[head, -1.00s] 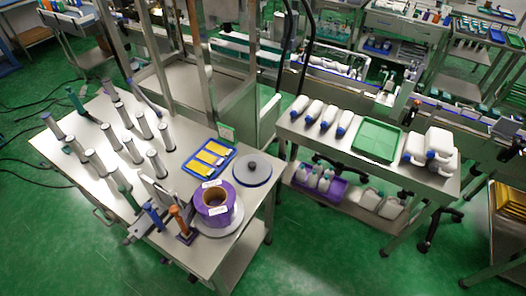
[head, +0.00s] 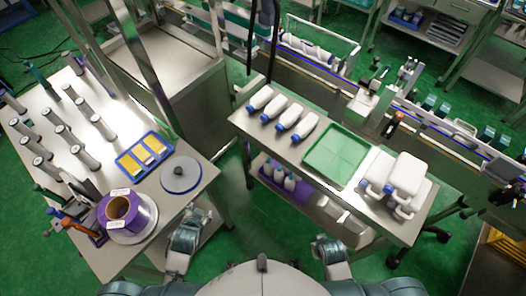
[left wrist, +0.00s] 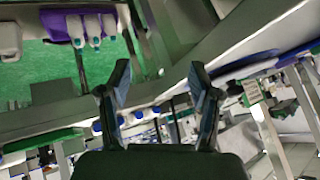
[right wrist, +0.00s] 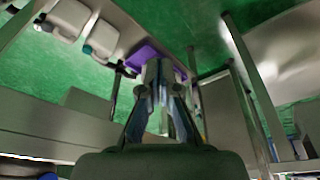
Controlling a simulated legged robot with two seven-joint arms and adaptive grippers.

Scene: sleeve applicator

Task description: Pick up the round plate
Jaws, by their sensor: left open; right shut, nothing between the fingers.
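The round plate (head: 181,176) is a flat grey disc with a black knob in its middle. It lies at the near right corner of the left steel table (head: 150,232), in front of the blue tray. My left gripper (head: 194,215) is near the table's right edge, apart from the plate. In the left wrist view its two fingers (left wrist: 158,72) are spread with nothing between them. My right gripper (head: 322,240) is in front of the right bench, away from the plate. In the right wrist view its fingers (right wrist: 158,75) are together and empty.
A purple tape roll (head: 120,208) stands left of the plate. The blue tray (head: 124,158) holds yellow pieces. Several upright grey cylinders (head: 60,132) stand further left. The right bench (head: 290,155) carries white bottles, a green tray (head: 337,155) and white jugs (head: 405,172). Green floor separates the tables.

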